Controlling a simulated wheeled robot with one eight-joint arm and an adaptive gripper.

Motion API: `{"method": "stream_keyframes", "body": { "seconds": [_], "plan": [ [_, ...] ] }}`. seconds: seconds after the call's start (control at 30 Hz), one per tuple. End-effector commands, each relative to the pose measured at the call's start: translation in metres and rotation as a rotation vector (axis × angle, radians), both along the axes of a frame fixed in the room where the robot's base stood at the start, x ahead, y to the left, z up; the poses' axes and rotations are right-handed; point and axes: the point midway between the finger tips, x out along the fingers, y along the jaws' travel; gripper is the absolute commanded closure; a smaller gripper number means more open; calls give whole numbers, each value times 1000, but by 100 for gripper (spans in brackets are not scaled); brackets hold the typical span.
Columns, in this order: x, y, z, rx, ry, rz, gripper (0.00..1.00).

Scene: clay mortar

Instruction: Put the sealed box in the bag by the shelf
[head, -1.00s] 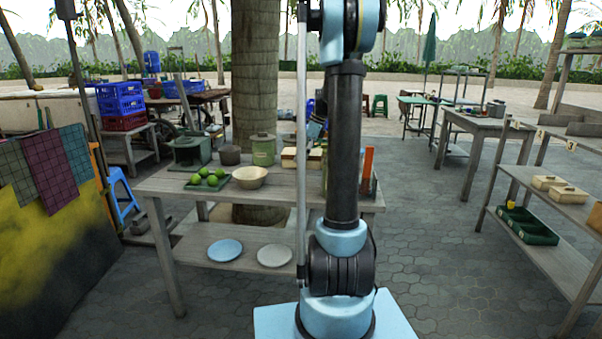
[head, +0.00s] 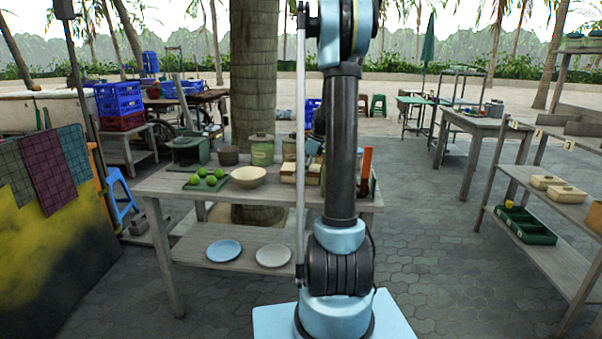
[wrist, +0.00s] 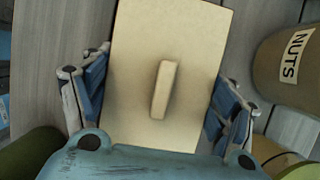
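A cream box (wrist: 140,45) with a raised bar handle on its lid lies between the fingers of my gripper (wrist: 158,85) in the wrist view. The blue finger pads stand spread beside its two long sides, and I see no clear firm contact. In the head view, a pale box (head: 299,172) sits on the table near the tree, and my gripper (head: 315,145) is just above it, partly hidden by my arm. A tan thing (head: 596,216) is cut off at the right edge by the shelf (head: 560,240); I cannot tell whether it is the bag.
A jar marked NUTS (wrist: 285,60) stands close to the right finger. The table (head: 215,205) also holds a green canister (head: 262,151), a bowl (head: 248,177), limes (head: 207,177) and an orange upright thing (head: 366,165). Paved floor (head: 430,240) is clear between table and shelf.

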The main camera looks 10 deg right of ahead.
Motion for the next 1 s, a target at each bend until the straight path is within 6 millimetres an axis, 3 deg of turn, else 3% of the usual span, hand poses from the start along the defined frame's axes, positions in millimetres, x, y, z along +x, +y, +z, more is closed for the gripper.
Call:
{"method": "stream_keyframes", "body": {
  "seconds": [0.1,0.57,0.77,1.0],
  "plan": [
    [0,0,0,0,0,0,2],
    [0,1,3,0,0,1,2],
    [-3,-8,24,0,0,0,2],
    [-8,-26,67,0,-1,0,2]
  ]
}}
